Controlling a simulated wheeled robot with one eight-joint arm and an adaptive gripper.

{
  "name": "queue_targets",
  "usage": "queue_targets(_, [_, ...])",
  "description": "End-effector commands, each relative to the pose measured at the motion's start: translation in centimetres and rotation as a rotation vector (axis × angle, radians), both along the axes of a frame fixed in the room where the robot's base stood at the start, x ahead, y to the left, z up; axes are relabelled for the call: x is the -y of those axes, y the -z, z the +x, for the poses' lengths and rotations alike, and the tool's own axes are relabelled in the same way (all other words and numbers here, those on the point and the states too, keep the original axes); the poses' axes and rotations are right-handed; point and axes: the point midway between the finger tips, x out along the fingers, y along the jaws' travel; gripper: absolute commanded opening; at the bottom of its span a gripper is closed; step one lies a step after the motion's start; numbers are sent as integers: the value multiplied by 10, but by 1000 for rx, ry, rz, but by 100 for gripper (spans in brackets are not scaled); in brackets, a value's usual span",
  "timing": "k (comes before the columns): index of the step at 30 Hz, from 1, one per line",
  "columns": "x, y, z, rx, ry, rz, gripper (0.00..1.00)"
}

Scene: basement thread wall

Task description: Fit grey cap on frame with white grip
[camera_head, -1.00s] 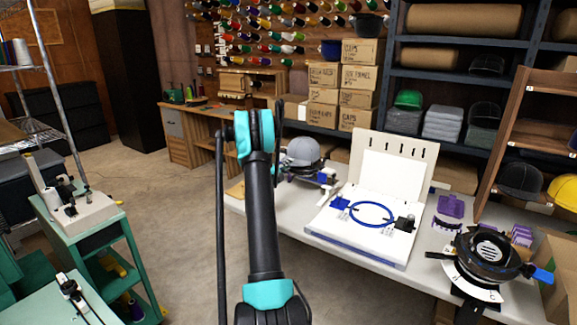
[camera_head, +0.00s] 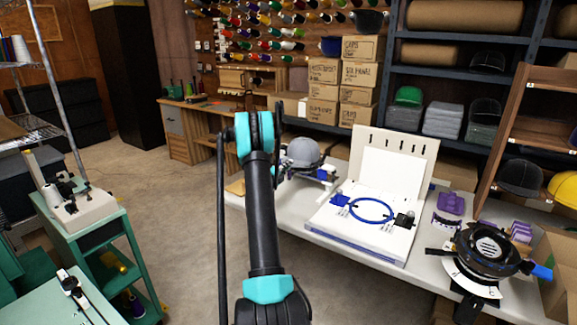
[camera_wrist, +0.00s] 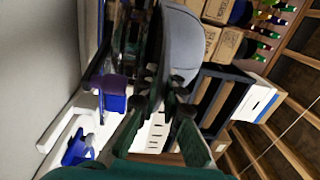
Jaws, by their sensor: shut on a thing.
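The grey cap (camera_head: 302,152) is at the left end of the white table, just right of my arm. In the wrist view the grey cap (camera_wrist: 184,48) fills the upper middle, with its crown to the right. My gripper (camera_wrist: 163,82) is shut on the cap's near edge; exactly which part it pinches is hard to tell. A frame with white and blue parts (camera_head: 326,178) stands close beside and below the cap. Its white grip (camera_wrist: 80,122) and blue parts show at lower left in the wrist view. Whether cap and frame touch is unclear. My arm hides the gripper in the head view.
A white hooping board (camera_head: 330,226) with a blue ring (camera_head: 370,210) stands right of the frame. A black round cap device (camera_head: 486,250) and a purple block (camera_head: 451,202) are farther right. Cardboard boxes (camera_head: 358,72) and shelves stand behind.

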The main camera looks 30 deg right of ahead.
Motion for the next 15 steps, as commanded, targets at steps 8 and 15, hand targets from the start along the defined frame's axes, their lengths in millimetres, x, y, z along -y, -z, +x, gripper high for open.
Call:
queue_targets(8, [0, 0, 0, 0, 0, 0, 0])
queue_targets(15, [0, 0, 0, 0, 0, 0, 11])
